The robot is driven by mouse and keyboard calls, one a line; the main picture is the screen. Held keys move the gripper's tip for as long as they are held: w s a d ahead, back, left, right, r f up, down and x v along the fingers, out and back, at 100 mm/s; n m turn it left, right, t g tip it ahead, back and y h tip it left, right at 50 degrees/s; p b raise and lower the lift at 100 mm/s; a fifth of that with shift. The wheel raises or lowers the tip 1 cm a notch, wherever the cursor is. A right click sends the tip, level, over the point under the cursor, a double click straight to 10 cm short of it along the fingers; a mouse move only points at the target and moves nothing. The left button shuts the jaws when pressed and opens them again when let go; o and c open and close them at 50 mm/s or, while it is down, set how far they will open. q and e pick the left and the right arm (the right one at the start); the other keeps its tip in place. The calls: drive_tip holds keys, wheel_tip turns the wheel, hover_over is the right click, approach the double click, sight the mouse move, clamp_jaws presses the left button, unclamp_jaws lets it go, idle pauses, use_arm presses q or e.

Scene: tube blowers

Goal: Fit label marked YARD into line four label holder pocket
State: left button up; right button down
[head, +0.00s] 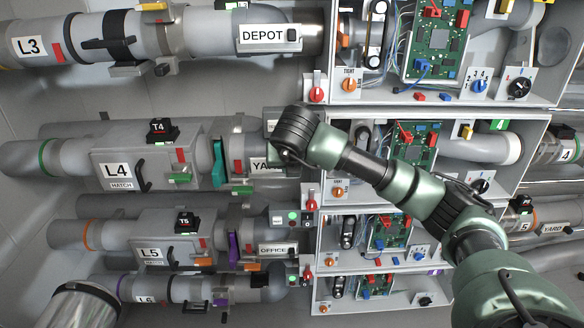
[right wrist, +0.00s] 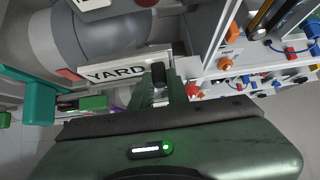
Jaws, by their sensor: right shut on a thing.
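The white YARD label (right wrist: 115,71) is at the front of the line four pipe, right of the L4 housing (head: 146,168). In the head view its left part (head: 260,166) shows beside my right gripper (head: 277,158), which hides the rest. In the right wrist view my right gripper (right wrist: 157,92) is shut on the label's right end, at the black tab (right wrist: 158,72). The label looks roughly level in front of the grey pipe. The line four holder pocket is largely hidden, and I cannot tell whether the label sits in it. My left gripper is not in view.
A DEPOT label (head: 262,38) sits on line three and an OFFICE label (head: 273,250) on line five. A teal slide plate (head: 218,163) and green clamp (head: 181,178) stand left of the label. Open wiring boxes (head: 417,145) lie right, behind my arm.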

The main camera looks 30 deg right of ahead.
drive_tip(key=shift+f+b, duration=0.35)
drive_tip(key=shift+b, duration=0.1)
idle(0.6)
drive_tip(key=c, duration=1.3)
unclamp_jaws()
drive_tip(key=v, duration=0.7)
drive_tip(key=shift+s+a+r+b, duration=0.2)
drive_tip(key=shift+r+b, duration=0.1)
drive_tip(key=shift+b, duration=0.15)
drive_tip(key=shift+d, duration=0.1)
